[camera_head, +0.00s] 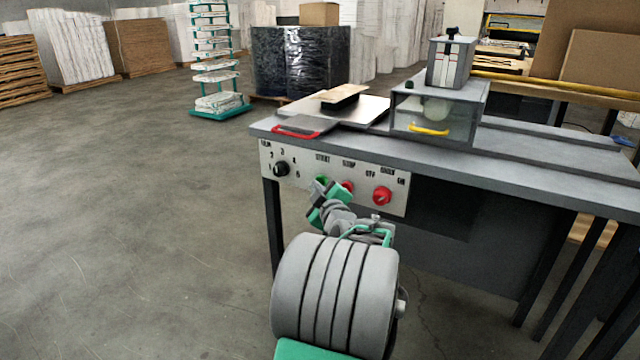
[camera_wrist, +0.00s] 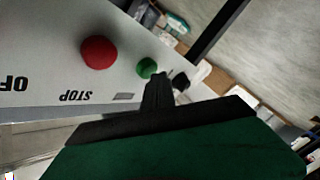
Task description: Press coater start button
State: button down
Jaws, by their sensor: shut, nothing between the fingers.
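The control panel (camera_head: 334,180) is a light plate on the front of the grey machine table. The green button (camera_head: 321,181), under a start label, sits between a black dial (camera_head: 281,169) and a red stop button (camera_head: 347,187). A red switch knob (camera_head: 382,196) is farther right. My gripper (camera_head: 318,193) is shut and empty, just in front of the green button. In the wrist view the closed fingertips (camera_wrist: 157,78) lie close beside the green button (camera_wrist: 147,68), with the red button (camera_wrist: 98,52) farther left. I cannot tell whether the tips touch it.
The coater table (camera_head: 530,165) carries a red-handled plate (camera_head: 300,126) and a clear box with a yellow handle (camera_head: 430,118). A green rack (camera_head: 216,70) and wrapped pallets (camera_head: 300,60) stand behind. The floor to the left is clear.

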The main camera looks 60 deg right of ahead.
jog(key=shift+d+b, duration=0.3)
jog(key=shift+d, duration=0.15)
dwell(0.3)
jog(key=shift+a, duration=0.15)
jog(key=shift+s+a+b, duration=0.1)
jog(key=shift+a+b, duration=0.35)
jog(key=shift+a, duration=0.35)
jog(key=shift+s+a+b, duration=0.2)
jog(key=shift+a+b, duration=0.4)
jog(key=shift+a, duration=1.9)
